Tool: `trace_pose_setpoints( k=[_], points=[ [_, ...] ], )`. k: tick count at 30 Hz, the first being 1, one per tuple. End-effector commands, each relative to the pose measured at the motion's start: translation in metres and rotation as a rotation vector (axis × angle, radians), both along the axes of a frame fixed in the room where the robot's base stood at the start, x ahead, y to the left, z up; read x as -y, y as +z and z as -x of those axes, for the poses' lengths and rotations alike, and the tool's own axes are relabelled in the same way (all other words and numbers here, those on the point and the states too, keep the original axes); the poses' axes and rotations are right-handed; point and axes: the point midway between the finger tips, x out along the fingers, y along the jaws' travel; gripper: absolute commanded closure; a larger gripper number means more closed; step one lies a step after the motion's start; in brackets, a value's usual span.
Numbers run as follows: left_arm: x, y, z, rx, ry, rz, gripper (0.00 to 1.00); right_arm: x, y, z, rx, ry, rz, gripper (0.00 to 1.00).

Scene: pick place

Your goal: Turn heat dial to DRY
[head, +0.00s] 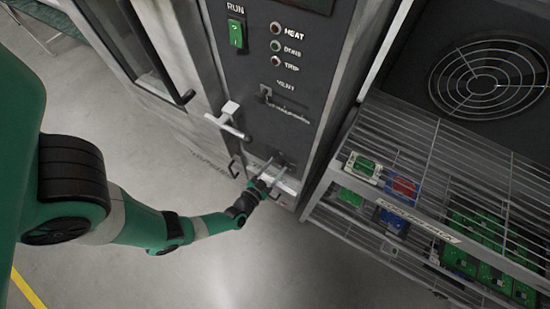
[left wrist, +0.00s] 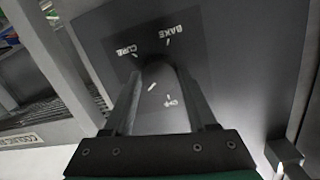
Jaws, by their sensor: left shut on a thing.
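The heat dial (left wrist: 157,78) is a dark knob on a dark label plate (left wrist: 188,50) in the left wrist view. Labels CURE and BAKE show on its far side. A third label on the near side is too blurred to read surely. A short white mark shows at the knob. My left gripper (left wrist: 160,84) is shut on the dial, one finger on each side. In the head view my left gripper (head: 272,170) reaches the low part of the oven panel (head: 305,60), where the dial is mostly hidden. My right gripper is not in view.
A white handle (head: 229,119) sticks out left of the panel, close to my left arm. A green RUN switch (head: 236,33) and a vent slider (head: 268,94) sit above. A wire rack (head: 440,150) with circuit boards stands at right. The floor at left is clear.

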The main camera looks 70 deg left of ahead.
Motion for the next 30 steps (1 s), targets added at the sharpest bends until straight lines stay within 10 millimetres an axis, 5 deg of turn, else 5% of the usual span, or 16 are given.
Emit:
trace_pose_setpoints(
  k=[28,29,30],
  points=[
    [0.0005,-0.0002,-0.0003,-0.155,-0.001,-0.171,0.98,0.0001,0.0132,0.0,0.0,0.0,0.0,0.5],
    [0.0005,-0.0003,-0.0003,-0.155,-0.001,-0.171,0.41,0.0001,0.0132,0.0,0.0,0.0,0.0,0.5],
    [0.0005,-0.0003,-0.0003,-0.155,-0.001,-0.171,0.34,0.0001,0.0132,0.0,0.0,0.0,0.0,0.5]
  ],
)
